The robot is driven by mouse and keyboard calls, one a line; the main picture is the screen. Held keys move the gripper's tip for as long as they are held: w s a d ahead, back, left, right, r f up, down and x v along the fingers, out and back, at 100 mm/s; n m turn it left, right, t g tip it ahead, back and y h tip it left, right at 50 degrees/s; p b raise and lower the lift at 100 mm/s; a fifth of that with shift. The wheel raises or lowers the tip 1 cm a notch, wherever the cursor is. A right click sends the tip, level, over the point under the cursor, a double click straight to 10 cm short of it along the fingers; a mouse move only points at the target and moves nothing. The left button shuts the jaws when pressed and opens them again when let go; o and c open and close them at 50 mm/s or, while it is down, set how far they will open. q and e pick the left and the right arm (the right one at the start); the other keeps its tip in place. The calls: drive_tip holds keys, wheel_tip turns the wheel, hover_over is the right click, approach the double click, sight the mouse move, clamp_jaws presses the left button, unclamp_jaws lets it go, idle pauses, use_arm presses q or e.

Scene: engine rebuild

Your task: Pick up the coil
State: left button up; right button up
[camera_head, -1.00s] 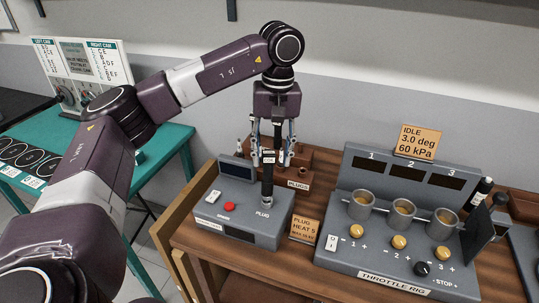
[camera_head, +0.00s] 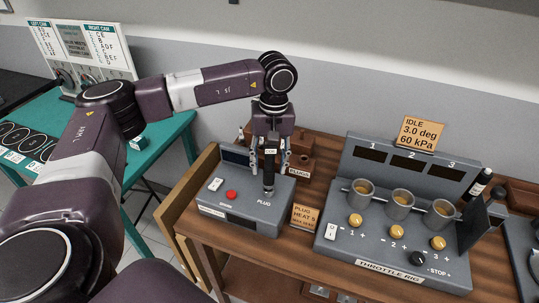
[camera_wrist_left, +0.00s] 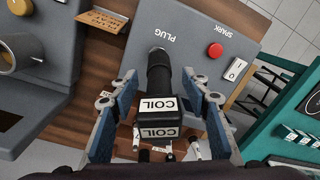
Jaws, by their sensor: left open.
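The coil (camera_head: 269,172) is a black stick with a block-shaped head and white COIL labels. It stands upright on the PLUG spot of a grey tester box (camera_head: 229,211). In the left wrist view the coil (camera_wrist_left: 157,80) lies between the two fingers. My left gripper (camera_head: 270,168) points down over the coil from above. It is open, with its fingers on either side of the coil's head and visible gaps to it in the left wrist view (camera_wrist_left: 157,108). My right gripper is not in view.
The tester box has a red button (camera_head: 231,195) and a white switch (camera_head: 216,184). A wooden plug rack (camera_head: 300,152) stands behind. A PLUG HEAT 5 card (camera_head: 304,217) and the throttle rig (camera_head: 380,256) stand to the right. A teal table (camera_head: 174,132) is at left.

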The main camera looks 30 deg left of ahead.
use_arm(q)
drive_tip(key=c, duration=0.8)
clamp_jaws()
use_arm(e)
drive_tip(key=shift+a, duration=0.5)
use_arm(q)
drive_tip(key=shift+r, duration=0.15)
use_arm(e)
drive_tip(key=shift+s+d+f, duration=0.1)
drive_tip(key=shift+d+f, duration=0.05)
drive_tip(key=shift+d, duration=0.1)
